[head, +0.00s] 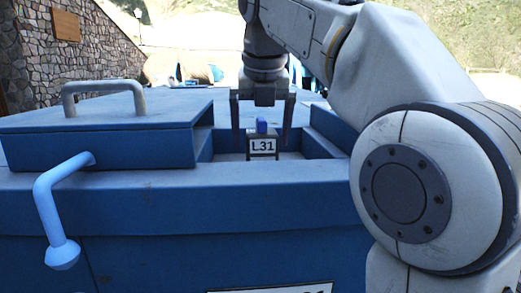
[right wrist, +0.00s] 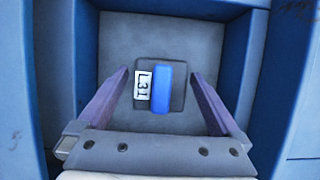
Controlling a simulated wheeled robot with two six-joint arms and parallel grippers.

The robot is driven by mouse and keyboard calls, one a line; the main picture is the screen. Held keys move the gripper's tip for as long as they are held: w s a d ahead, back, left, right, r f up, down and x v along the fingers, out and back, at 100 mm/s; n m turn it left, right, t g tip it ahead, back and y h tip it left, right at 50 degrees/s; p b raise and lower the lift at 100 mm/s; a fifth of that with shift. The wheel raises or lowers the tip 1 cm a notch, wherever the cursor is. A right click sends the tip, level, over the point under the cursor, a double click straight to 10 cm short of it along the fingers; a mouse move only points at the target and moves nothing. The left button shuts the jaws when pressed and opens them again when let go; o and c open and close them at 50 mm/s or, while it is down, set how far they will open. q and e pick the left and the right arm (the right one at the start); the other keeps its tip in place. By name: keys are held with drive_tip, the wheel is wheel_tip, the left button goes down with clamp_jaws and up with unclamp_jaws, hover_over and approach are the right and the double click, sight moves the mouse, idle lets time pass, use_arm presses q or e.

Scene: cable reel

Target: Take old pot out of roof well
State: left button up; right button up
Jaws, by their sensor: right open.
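The old pot, a small dark block with a blue top and a white "L31" label, stands in the roof well; the pot (head: 262,146) shows in the head view and also in the right wrist view (right wrist: 177,95). The roof well (head: 318,146) is a square recess with blue walls and a grey floor, and its wall shows in the right wrist view (right wrist: 248,60). My right gripper (head: 262,132) points down into the well, open, with one finger on each side of the pot (right wrist: 160,90). I see a gap between each finger and the pot. My left gripper is not in view.
A blue lid (head: 110,122) with a grey handle (head: 104,92) lies left of the well. A light-blue crank-shaped bar (head: 50,205) sticks out at the front left of the blue housing (head: 200,225). A stone wall (head: 65,60) stands behind at left.

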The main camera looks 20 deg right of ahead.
sight(261, 146)
drive_tip(key=shift+x, duration=1.6)
drive_tip(key=c, duration=1.5)
drive_tip(key=shift+r, duration=0.1)
